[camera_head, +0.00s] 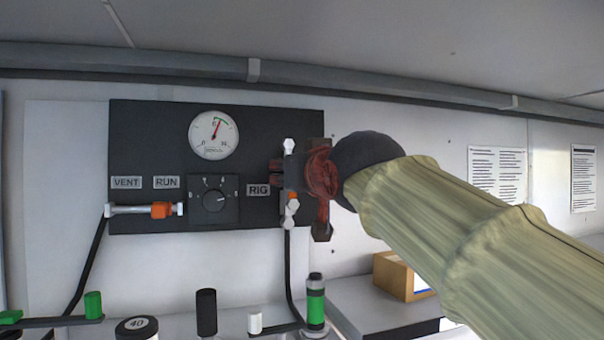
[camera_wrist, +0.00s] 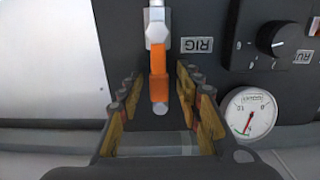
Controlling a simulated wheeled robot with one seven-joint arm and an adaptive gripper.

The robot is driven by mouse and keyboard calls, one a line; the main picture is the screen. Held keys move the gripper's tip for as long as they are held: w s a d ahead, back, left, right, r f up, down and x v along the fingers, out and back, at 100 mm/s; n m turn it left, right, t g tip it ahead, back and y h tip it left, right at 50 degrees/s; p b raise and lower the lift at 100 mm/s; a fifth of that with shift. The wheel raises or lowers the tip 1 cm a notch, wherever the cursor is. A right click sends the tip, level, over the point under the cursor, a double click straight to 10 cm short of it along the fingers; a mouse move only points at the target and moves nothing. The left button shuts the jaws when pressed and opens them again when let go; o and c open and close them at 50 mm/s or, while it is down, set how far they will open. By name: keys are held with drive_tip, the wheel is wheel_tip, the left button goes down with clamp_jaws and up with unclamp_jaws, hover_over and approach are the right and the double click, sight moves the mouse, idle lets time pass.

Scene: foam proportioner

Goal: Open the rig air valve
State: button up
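The rig air valve is beside the RIG label (camera_head: 258,190) at the right edge of the black panel. Its orange handle (camera_wrist: 160,75) stands upright in the wrist view, in line with the pale fitting (camera_wrist: 156,27) above it. In the head view only a sliver of orange (camera_head: 291,195) shows, with a pale fitting (camera_head: 291,211) below; my gripper (camera_head: 284,177) hides the rest. In the wrist view my gripper (camera_wrist: 159,90) is open, with one finger on each side of the handle. Gaps show between the handle and both fingers.
The black panel (camera_head: 145,141) also carries a gauge (camera_head: 214,135), a selector knob (camera_head: 214,201) and an orange-handled valve (camera_head: 161,210) at left. A black hose (camera_head: 289,270) hangs below the rig valve. Green and black bottle-like parts (camera_head: 315,300) stand below; a cardboard box (camera_head: 395,276) sits at right.

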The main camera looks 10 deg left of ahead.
drive_tip(key=v, duration=1.2)
drive_tip(key=shift+w, duration=0.1)
drive_tip(key=s+d+f+m+g+h+b, duration=0.15)
drive_tip(key=d+f, duration=0.45)
drive_tip(key=f, duration=0.6)
drive_tip(key=d+f+m+g+h+b, duration=0.1)
drive_tip(key=d+f+h+b, duration=0.2)
drive_tip(key=d+f, duration=0.55)
drive_tip(key=d+f+m+g+h+b, duration=0.1)
drive_tip(key=d+f+g+h+b, duration=0.15)
drive_tip(key=f, duration=1.25)
drive_tip(key=s+d+f+m+g+b, duration=0.1)
drive_tip(key=s+d+f, duration=0.3)
drive_tip(key=f, duration=0.6)
drive_tip(key=s+d+f+m+g+h+b, duration=0.1)
drive_tip(key=s+d+f, duration=0.3)
drive_tip(key=f, duration=0.7)
drive_tip(key=s+d+f+m+g+h+b, duration=0.1)
drive_tip(key=s+d+f+g+b, duration=0.1)
drive_tip(key=s+f, duration=0.6)
wheel_tip(320, 180, down, 2)
drive_tip(key=d+b, duration=0.1)
drive_tip(key=d, duration=0.1)
drive_tip(key=shift+d+f+g, duration=0.2)
drive_tip(key=shift+d+g, duration=0.15)
drive_tip(key=shift+g, duration=0.05)
drive_tip(key=shift+s, duration=0.1)
